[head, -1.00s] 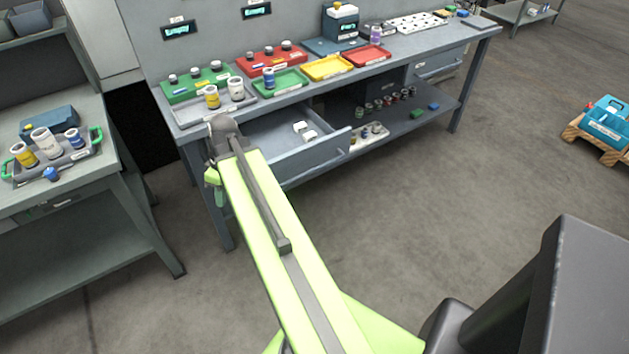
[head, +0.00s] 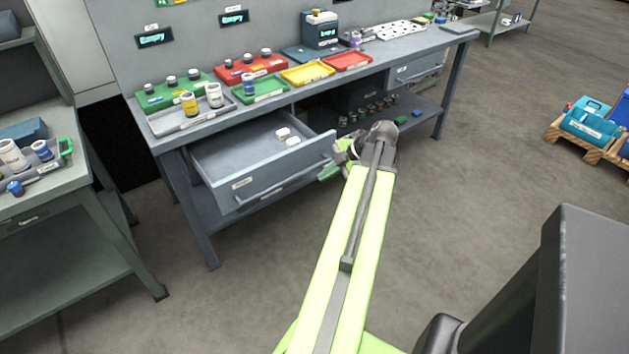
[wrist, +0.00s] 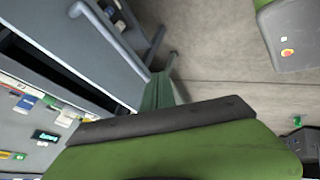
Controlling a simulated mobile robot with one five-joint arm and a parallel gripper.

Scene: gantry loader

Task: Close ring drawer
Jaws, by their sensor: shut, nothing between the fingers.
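The ring drawer (head: 262,180) is a grey drawer under the left part of the workbench. It is pulled well out, and two white ring-like pieces lie inside near its right side. Its front has a label and a long bar handle (head: 283,184). My gripper (head: 329,173) is shut and empty, by the right end of the drawer front; I cannot tell whether it touches. In the wrist view, my green gripper (wrist: 160,92) appears beside a grey panel with a bar handle, which looks like the drawer front (wrist: 105,45).
The bench top (head: 205,122) holds green, red and yellow trays and several jars. A lower shelf (head: 405,122) carries small items. Another drawer (head: 417,68) sits at the bench's right. A side table (head: 60,205) stands at left.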

